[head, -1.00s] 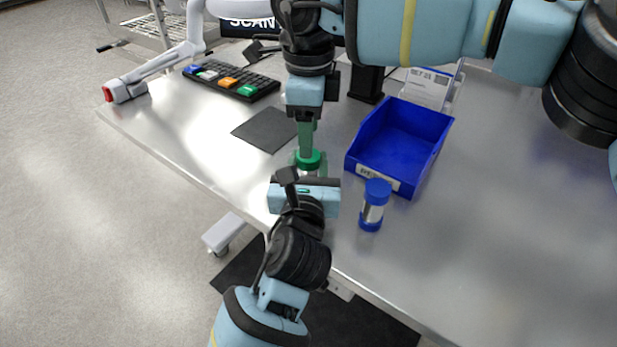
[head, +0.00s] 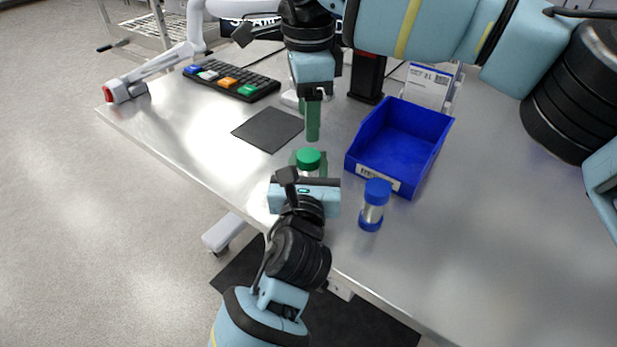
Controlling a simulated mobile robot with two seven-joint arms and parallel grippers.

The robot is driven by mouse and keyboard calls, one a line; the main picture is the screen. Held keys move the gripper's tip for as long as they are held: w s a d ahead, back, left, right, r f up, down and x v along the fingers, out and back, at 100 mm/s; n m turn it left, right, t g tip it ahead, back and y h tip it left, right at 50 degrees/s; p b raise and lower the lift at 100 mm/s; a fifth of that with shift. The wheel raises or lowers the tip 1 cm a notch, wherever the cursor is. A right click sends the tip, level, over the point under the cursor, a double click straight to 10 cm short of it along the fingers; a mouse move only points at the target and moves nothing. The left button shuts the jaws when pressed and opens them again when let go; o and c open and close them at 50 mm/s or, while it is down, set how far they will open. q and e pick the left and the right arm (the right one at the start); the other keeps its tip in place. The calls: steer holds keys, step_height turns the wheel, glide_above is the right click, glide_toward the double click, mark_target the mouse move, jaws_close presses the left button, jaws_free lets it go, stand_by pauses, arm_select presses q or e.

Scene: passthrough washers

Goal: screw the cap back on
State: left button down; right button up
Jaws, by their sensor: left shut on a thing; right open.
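A green cap (head: 308,158) sits on top of a small clear container (head: 309,173), most of which is hidden behind my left gripper. My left gripper (head: 306,172) is shut on this container and holds it upright near the table's front edge. I cannot tell how tightly the cap sits. My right gripper (head: 312,120) is above and behind the cap, pointing down, open and empty, with its green fingers clear of the cap.
A blue-capped container (head: 373,205) stands upright to the right on the metal table (head: 480,240). Behind it is an open blue bin (head: 400,145) with a label. A dark mat (head: 268,129) and a keypad with coloured keys (head: 232,82) lie to the left. The table's right side is clear.

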mark_target(309, 154)
steer(key=shift+f, duration=4)
steer(key=c, duration=1)
steer(key=shift+m, duration=1.7)
steer(key=o, duration=1.1)
steer(key=shift+c, duration=0.2)
steer(key=shift+r, duration=0.15)
